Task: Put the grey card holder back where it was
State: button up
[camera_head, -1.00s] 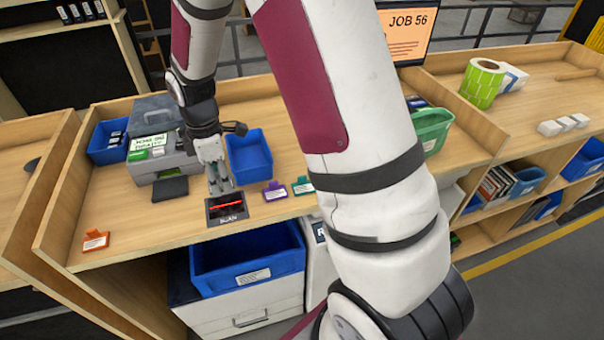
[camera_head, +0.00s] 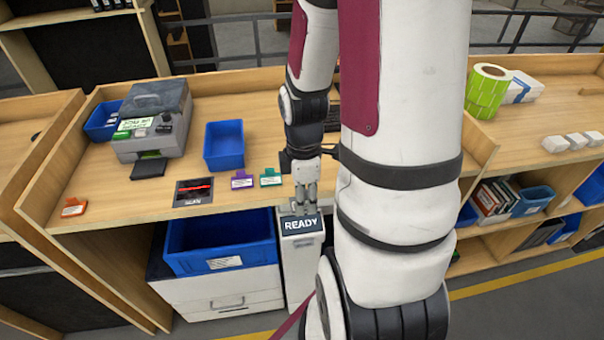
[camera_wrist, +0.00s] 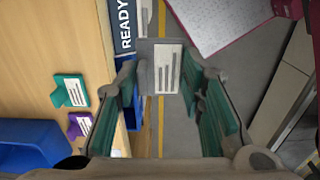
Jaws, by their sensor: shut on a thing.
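The grey card holder (camera_wrist: 143,76) with a white printed label shows in the wrist view between my fingertips. My gripper (camera_wrist: 160,95) is shut on it. In the head view my gripper (camera_head: 305,208) points down at the bench's front edge, just above the white unit with the READY screen (camera_head: 300,224). The holder is too small to make out there. A purple card holder (camera_head: 242,179) and a green card holder (camera_head: 270,177) stand on the bench left of my gripper. An orange card holder (camera_head: 74,207) stands at the far left.
A black scan pad (camera_head: 193,192) lies near the front edge. Behind it are a blue bin (camera_head: 224,146) and a grey printer (camera_head: 150,125). A larger blue bin (camera_head: 220,262) sits below the bench front. My arm hides part of the bench at right.

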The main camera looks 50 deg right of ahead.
jog(key=shift+s+d, duration=0.2)
jog(key=w+d, duration=0.3)
jog(key=w+d+f, duration=0.1)
jog(key=w+d, duration=0.6)
jog(key=w, duration=0.1)
jog(key=shift+w+d+f, duration=0.2)
jog(key=shift+w+f, duration=0.05)
jog(key=shift+f, duration=0.05)
jog(key=shift+f+p, duration=0.45)
jog(key=shift+f, duration=1.3)
jog(key=o, duration=0.6)
jog(key=shift+f, duration=0.15)
jog(key=shift+c, duration=0.2)
jog(key=o, duration=0.4)
